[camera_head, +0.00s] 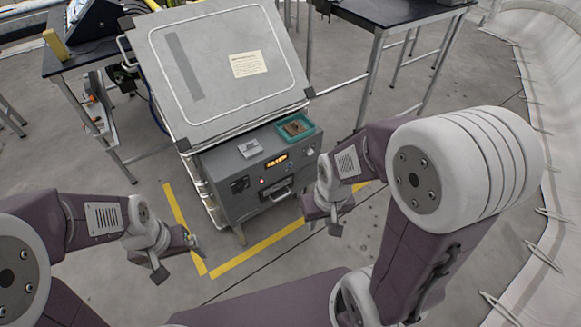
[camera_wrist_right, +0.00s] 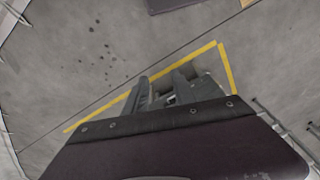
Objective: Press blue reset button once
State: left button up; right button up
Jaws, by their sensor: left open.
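A grey machine (camera_head: 225,75) stands in the middle of the head view, with a dark control panel (camera_head: 255,182) on its front. The panel has a lit orange display (camera_head: 277,161), a small red light (camera_head: 262,181) and a handle (camera_head: 280,194). I cannot make out a blue button; the right end of the panel is partly behind my right arm. My left gripper (camera_head: 176,257) is open and empty, low over the floor left of the machine. My right gripper (camera_head: 323,222) is in front of the panel's right end, apart from it. Its fingers (camera_wrist_right: 165,92) look parted and empty.
A teal tray (camera_head: 307,138) with a brown item and a small light-coloured block (camera_head: 250,148) sit on the machine's front ledge. Yellow floor tape (camera_head: 255,250) borders it. A black-topped table (camera_head: 400,12) stands behind right, another (camera_head: 75,60) behind left. The floor in front is clear.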

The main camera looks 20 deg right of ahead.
grip_shut()
dwell(1.5)
